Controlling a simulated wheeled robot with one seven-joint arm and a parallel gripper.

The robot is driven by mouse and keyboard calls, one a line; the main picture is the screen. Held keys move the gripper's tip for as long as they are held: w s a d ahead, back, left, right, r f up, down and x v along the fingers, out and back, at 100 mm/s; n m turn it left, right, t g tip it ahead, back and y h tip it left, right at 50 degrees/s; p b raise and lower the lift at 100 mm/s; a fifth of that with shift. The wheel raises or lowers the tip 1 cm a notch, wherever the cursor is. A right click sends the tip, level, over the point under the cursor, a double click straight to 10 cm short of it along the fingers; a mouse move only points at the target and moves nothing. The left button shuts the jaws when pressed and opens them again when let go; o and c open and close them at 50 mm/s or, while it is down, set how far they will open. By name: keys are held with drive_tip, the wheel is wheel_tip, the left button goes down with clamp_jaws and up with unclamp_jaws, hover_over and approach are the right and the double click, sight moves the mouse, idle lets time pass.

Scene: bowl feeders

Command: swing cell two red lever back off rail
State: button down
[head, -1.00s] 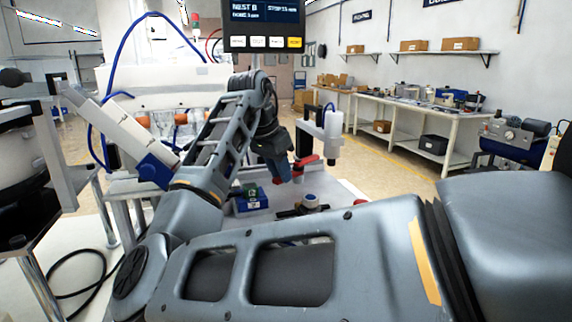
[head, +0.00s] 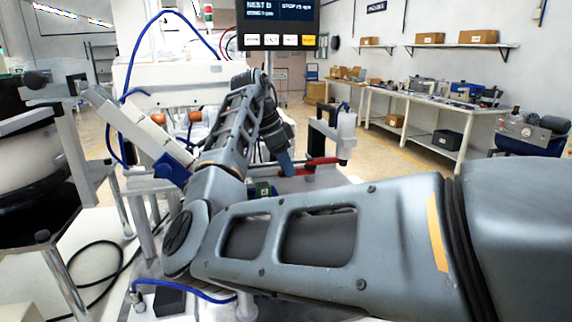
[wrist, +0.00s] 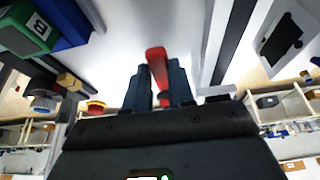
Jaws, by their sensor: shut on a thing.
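The red lever (head: 322,161) shows in the head view beside a pale upright post, at the far end of my arm. My gripper (head: 285,160) is at the lever's near side there, partly hidden by my own wrist. In the wrist view the red lever (wrist: 156,56) stands between the two dark blue fingers of my gripper (wrist: 158,80), which are closed on it. The lever's tip sticks out beyond the fingers. Which cell the lever belongs to, and its contact with the rail, I cannot make out.
A blue block with a green marked face (wrist: 32,28) is at upper left in the wrist view. A red and yellow button (wrist: 96,106) is near the fingers. A pale post (head: 347,130) stands right of the lever. A blue hose (head: 190,291) lies low in front.

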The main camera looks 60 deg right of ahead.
drive_tip(key=c, duration=1)
unclamp_jaws()
drive_tip(key=shift+o, duration=0.2)
drive_tip(key=shift+r, duration=0.1)
drive_tip(key=v, duration=0.7)
drive_tip(key=shift+r+b, duration=0.3)
drive_tip(key=shift+b, duration=0.1)
drive_tip(key=shift+w, duration=0.2)
